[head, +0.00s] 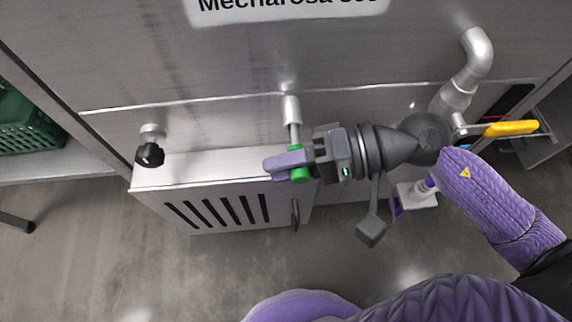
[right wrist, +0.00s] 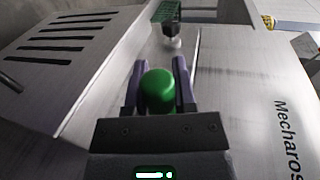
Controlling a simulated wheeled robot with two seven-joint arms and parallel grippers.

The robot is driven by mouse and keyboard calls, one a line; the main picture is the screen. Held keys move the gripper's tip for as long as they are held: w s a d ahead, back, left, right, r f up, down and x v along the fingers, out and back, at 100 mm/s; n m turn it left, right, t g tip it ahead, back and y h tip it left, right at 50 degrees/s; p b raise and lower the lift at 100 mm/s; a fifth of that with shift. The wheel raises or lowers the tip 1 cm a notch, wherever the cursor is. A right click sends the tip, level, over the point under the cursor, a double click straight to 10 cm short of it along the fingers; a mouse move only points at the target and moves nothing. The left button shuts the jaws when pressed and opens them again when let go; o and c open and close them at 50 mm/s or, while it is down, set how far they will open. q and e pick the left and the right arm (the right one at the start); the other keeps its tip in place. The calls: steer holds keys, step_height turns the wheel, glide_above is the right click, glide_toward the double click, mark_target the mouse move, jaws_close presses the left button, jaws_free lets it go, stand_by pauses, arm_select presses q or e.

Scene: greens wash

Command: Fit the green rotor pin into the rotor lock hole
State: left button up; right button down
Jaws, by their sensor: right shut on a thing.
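The green rotor pin (head: 300,173) has a rounded green head and is held between the purple fingers of my right gripper (head: 288,163). The right wrist view shows the green head (right wrist: 157,88) seated between both fingers. A thin metal shaft (head: 294,132) runs up from the pin toward a short metal sleeve (head: 291,108) on the machine front, which looks like the rotor lock. Shaft and sleeve line up closely in the head view; I cannot tell whether the tip is inside. The hole itself is hidden. My left gripper is not in view.
A slotted metal housing (head: 225,211) juts out below the pin. A black knob (head: 149,154) is on the left. A bent metal pipe (head: 470,65) and a yellow lever (head: 510,128) are on the right. A green crate (head: 30,125) stands far left.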

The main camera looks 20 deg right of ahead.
steer(key=shift+w+d, duration=0.25)
steer(key=shift+w, duration=0.55)
steer(key=shift+w+d, duration=0.2)
steer(key=shift+w, duration=0.55)
steer(key=shift+c, duration=1.8)
jaws_free()
